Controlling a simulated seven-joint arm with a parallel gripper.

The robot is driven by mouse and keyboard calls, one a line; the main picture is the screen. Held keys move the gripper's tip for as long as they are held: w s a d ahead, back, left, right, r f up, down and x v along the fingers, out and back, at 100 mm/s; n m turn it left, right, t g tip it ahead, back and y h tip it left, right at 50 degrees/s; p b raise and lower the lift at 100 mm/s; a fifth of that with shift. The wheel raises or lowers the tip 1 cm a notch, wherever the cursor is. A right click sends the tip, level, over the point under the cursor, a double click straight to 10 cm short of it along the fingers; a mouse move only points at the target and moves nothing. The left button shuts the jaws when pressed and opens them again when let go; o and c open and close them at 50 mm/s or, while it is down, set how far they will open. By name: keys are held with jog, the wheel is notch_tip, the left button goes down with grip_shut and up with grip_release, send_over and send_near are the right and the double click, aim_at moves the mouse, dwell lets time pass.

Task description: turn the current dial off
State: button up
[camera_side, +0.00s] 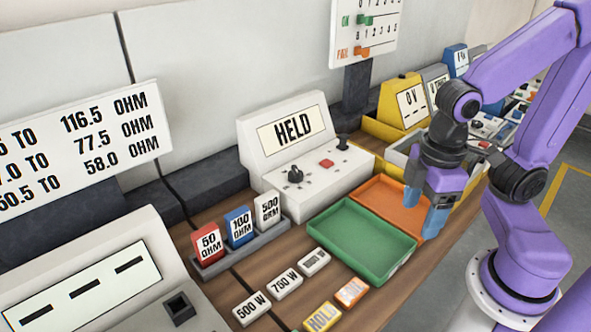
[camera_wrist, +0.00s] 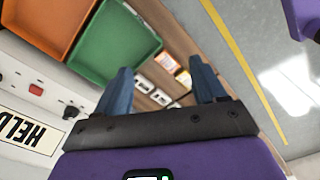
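A white console (camera_side: 262,140) shows HELD on its slanted display. On its panel are a black dial (camera_side: 295,175), a red button (camera_side: 326,163) and a small black knob (camera_side: 342,143). I cannot tell from any readable label that the black dial is the current dial. My gripper (camera_side: 425,212) points down beside the orange tray, to the right of the console and apart from it. In the wrist view, my gripper (camera_wrist: 160,68) is open with nothing between its fingers. The black dial (camera_wrist: 70,112) and red button (camera_wrist: 36,90) show at the left there.
A green tray (camera_side: 360,278) and an orange tray (camera_side: 365,187) lie in front of the console. Red, blue and white OHM blocks (camera_side: 239,227) stand in a grey rack at its left. Several small labelled tiles (camera_side: 285,283) lie on the wood.

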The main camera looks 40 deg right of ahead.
jog(key=w+a+r+m, duration=0.2)
jog(key=w+m, duration=0.2)
jog(key=w, duration=0.2)
jog(key=w+a+r+m, duration=0.1)
jog(key=w+a+m, duration=0.15)
jog(key=w, duration=0.25)
notch_tip(320, 180, up, 2)
jog(key=m, duration=1.6)
send_over(296, 169)
notch_tip(296, 169, down, 17)
jog(key=shift+w+r, duration=0.1)
jog(key=c, duration=1.1)
